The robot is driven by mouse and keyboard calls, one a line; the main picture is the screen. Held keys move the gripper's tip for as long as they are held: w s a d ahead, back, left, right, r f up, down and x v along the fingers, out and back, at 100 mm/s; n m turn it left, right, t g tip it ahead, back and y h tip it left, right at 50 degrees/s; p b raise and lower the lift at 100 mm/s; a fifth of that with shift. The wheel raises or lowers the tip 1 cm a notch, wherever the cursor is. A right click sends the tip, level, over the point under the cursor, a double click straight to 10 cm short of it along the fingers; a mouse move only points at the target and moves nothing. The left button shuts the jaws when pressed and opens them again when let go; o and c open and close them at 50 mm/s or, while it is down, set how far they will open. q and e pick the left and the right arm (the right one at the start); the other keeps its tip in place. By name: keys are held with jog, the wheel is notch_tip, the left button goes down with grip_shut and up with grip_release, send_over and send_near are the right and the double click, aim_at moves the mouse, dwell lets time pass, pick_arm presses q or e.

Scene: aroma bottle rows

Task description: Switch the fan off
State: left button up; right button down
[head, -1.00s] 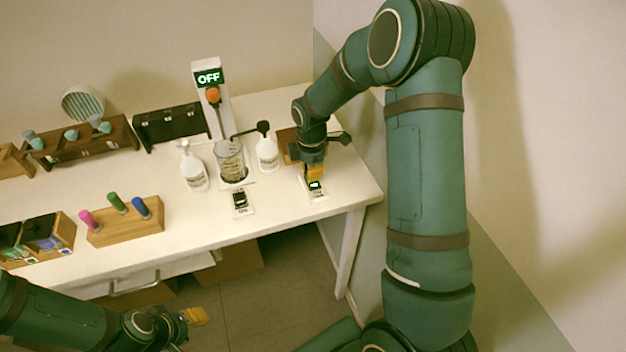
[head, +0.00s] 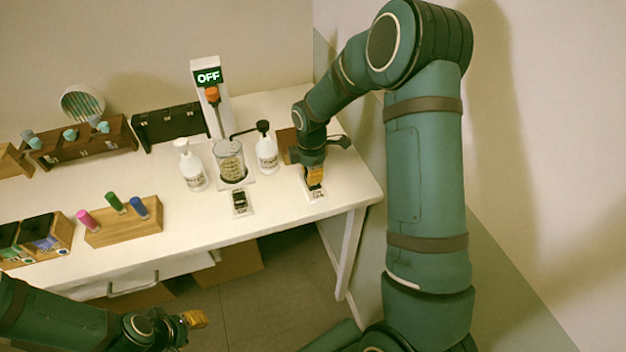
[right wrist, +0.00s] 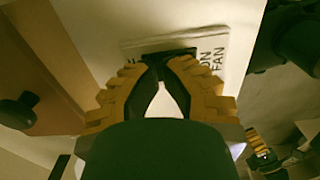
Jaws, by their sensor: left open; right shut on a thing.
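The fan switch (head: 315,190) sits on a small white plate near the table's right front corner. In the right wrist view its dark body (right wrist: 168,55) lies on the plate (right wrist: 237,48), which is lettered "ON" and "FAN". My right gripper (head: 315,186) points down onto it, its yellow fingers closed together at the dark switch and partly hiding it. No green light shows on the switch. A round slatted thing (head: 82,103), perhaps the fan, stands at the back left. My left gripper (head: 194,319) is open and empty, low in front of the table.
A second switch (head: 240,201) lies left of my right gripper. A glass beaker (head: 229,163) stands before a post with an "OFF" display (head: 208,77), between two white bottles (head: 193,172) (head: 267,153). A wooden rack (head: 124,225) holds coloured vials. The front table strip between rack and second switch is clear.

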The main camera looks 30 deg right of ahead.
jog(key=shift+r+p, duration=2.5)
jog(key=shift+r, duration=0.9)
